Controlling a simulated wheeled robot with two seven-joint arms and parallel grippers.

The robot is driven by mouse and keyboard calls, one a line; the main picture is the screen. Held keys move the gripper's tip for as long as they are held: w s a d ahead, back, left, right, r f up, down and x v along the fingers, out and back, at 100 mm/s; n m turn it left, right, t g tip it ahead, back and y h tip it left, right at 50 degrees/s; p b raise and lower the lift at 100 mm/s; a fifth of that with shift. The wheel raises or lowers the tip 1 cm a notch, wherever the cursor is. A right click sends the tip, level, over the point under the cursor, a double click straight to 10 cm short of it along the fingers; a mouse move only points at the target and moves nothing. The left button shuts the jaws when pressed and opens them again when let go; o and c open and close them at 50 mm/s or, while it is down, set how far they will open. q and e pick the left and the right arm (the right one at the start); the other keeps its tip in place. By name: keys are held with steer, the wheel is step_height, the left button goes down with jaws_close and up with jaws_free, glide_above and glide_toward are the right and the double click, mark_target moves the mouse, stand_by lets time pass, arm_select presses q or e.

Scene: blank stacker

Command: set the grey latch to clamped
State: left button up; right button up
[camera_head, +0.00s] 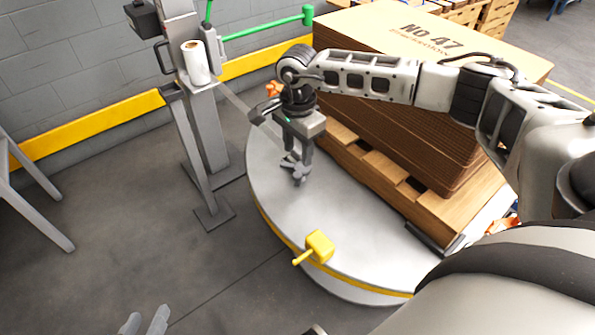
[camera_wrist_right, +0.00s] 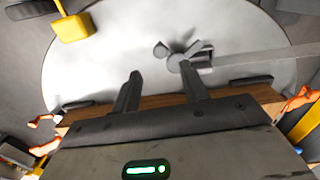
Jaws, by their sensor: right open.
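The grey latch looks like a small lobed grey knob (camera_wrist_right: 180,56) at the end of a flat grey bar, over the pale round turntable (camera_wrist_right: 105,50). In the head view the latch (camera_head: 299,175) shows just below my right gripper (camera_head: 296,158), partly covered by it. My right gripper (camera_wrist_right: 160,80) is open and empty in the wrist view. Its right fingertip overlaps the latch's near edge; I cannot tell whether they touch. The left finger is well to the side of it. My left gripper (camera_head: 145,322) shows only its fingertips at the bottom edge, apart and empty, far from the latch.
A yellow block with a handle (camera_head: 319,245) sits on the turntable's front rim. A cardboard stack marked NO 47 (camera_head: 400,90) stands on a wooden pallet behind the right gripper. A grey post with a white film roll (camera_head: 196,64) stands to the left.

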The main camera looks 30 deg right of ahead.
mark_target(298, 174)
step_height(298, 174, down, 5)
steer(key=shift+f+b, duration=0.15)
steer(key=shift+b, duration=0.35)
steer(key=shift+f, duration=0.8)
arm_select(q)
steer(key=shift+d+r+t, duration=0.15)
steer(key=shift+r+t, duration=0.35)
steer(key=shift+r, duration=0.15)
steer(key=shift+f, duration=0.1)
arm_select(e)
jaws_close()
